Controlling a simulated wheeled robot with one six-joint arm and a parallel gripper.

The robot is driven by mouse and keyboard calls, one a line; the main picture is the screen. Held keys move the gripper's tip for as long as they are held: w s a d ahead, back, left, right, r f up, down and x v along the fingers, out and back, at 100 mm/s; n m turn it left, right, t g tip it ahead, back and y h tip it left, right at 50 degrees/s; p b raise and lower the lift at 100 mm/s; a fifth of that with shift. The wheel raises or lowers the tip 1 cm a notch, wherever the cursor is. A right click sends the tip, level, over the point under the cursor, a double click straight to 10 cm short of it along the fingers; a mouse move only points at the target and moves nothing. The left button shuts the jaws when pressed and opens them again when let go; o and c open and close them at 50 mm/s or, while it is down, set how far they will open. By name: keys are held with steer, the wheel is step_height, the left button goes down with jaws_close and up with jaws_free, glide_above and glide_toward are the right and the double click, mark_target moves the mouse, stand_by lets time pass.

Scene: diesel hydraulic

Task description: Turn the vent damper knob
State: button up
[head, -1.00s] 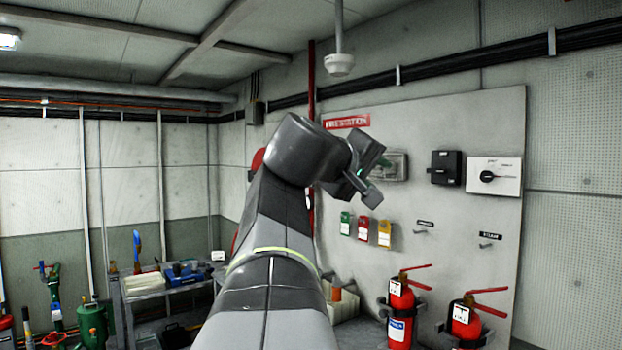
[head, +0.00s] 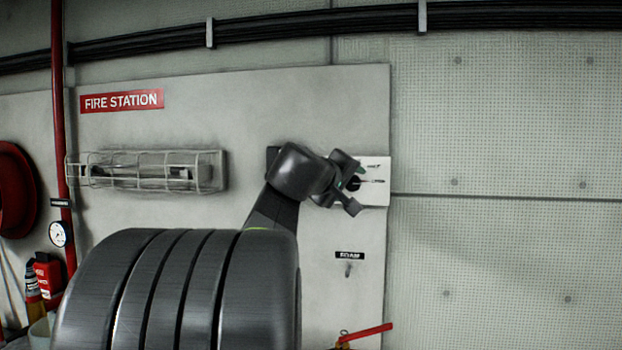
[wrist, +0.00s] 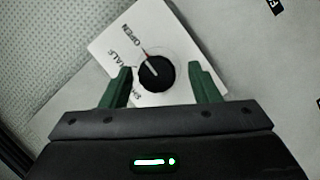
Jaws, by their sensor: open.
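The vent damper knob (wrist: 157,73) is round and black with a white pointer line. It sits on a white plate (wrist: 108,45) marked OPEN, HALF and a partly hidden third word. In the wrist view the pointer slants up and left, roughly toward OPEN. My gripper (wrist: 159,69) is open, with one green finger on either side of the knob and visible gaps to it. I cannot tell whether the fingertips reach the knob's depth. In the head view my gripper (head: 346,186) is in front of the plate (head: 377,193) and partly hides it.
An extinguisher's red handle (head: 368,333) shows at the bottom. The wall at right (head: 500,130) is clear.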

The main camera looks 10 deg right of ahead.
steer(key=shift+x, duration=0.85)
steer(key=shift+s+d+r, duration=0.15)
steer(key=shift+s, duration=0.05)
steer(key=shift+w, duration=0.15)
steer(key=shift+c, duration=0.5)
steer(key=c, duration=0.9)
